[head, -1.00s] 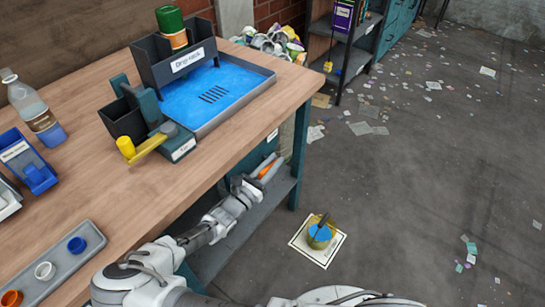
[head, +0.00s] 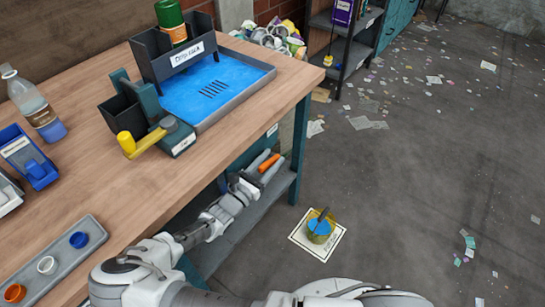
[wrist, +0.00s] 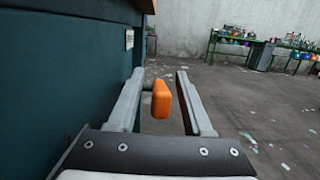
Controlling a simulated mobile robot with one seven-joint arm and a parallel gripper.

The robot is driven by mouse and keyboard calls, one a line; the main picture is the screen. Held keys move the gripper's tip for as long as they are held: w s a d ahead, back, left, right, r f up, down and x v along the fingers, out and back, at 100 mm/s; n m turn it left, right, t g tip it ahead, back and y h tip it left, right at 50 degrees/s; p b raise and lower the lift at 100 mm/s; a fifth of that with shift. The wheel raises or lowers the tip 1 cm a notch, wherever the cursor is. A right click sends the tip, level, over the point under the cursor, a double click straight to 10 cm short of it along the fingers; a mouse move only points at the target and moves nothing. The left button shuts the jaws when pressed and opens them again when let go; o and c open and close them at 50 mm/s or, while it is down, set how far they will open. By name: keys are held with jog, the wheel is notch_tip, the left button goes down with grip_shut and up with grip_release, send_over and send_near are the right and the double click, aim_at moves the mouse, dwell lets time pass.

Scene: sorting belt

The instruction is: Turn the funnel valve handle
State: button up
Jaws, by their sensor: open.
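The valve handle is a small orange block on a short dark stem, seen in the wrist view (wrist: 161,98). The stem runs left toward a dark teal panel (wrist: 60,75). My gripper (wrist: 160,75) is open, with one grey finger on each side of the handle. Gaps show between the handle and both fingers. In the head view, my gripper (head: 265,164) is low beside the bench's right end, with the orange handle (head: 268,163) showing between its fingers. No funnel can be made out clearly.
The wooden bench (head: 150,195) stands above and left of my arm, with a lower shelf (head: 255,212) beneath. Paper scraps litter the floor to the right.

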jog(key=p+v, duration=0.1)
jog(key=v, duration=1)
jog(key=shift+d, duration=0.1)
